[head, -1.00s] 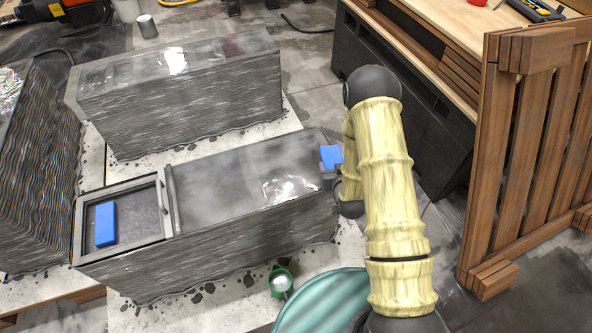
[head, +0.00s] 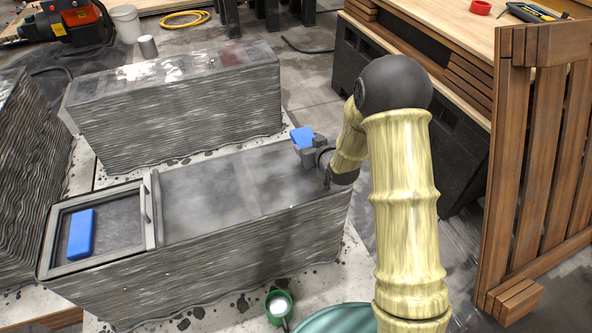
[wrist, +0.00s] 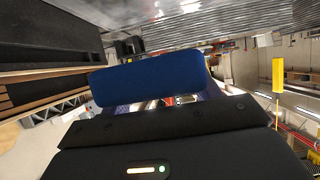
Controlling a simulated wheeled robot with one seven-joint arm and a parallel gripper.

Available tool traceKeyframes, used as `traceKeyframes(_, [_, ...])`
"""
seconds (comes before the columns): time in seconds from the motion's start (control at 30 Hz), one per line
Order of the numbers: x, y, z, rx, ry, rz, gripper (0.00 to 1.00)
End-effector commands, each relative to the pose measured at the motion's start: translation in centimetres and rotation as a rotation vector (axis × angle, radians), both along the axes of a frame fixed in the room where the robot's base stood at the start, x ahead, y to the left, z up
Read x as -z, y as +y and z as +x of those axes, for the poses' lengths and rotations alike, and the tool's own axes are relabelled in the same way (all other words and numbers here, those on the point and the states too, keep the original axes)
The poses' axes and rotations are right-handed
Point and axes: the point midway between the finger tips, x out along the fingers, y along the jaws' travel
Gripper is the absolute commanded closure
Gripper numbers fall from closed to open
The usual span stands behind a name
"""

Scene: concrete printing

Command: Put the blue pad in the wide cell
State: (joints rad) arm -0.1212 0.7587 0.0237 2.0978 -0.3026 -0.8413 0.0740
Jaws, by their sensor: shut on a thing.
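My gripper (head: 309,146) is shut on a blue pad (head: 301,134) and holds it above the far right end of the near grey printed block. In the wrist view the pad (wrist: 150,79) lies across the dark jaws (wrist: 155,112). A second blue pad (head: 81,234) lies in a framed, shallow cell (head: 98,261) at the block's left end. Right of that cell a bar handle (head: 149,203) stands by a long smooth grey top (head: 215,194). I cannot tell whether this top is a cover or a cell floor.
A second ribbed grey block (head: 175,112) stands behind, and another (head: 18,190) at the left. A green cup (head: 279,303) is in front of the near block. A slatted wooden panel (head: 535,165) and a workbench (head: 440,45) stand at the right.

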Motion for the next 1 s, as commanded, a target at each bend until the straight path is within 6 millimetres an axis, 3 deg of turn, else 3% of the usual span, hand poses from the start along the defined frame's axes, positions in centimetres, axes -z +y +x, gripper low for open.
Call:
traceKeyframes(0.17, [1.2, 0.0, 0.0, 0.0, 0.001, 0.0, 0.63])
traceKeyframes(0.43, [5.8, 0.0, 0.0, -0.001, 0.002, -0.001, 0.63])
traceKeyframes(0.83, [6.5, 0.0, 0.0, 0.0, -0.001, 0.0, 0.63])
traceKeyframes(1.0, [8.8, 0.0, 0.0, 0.0, 0.002, -0.001, 0.63])
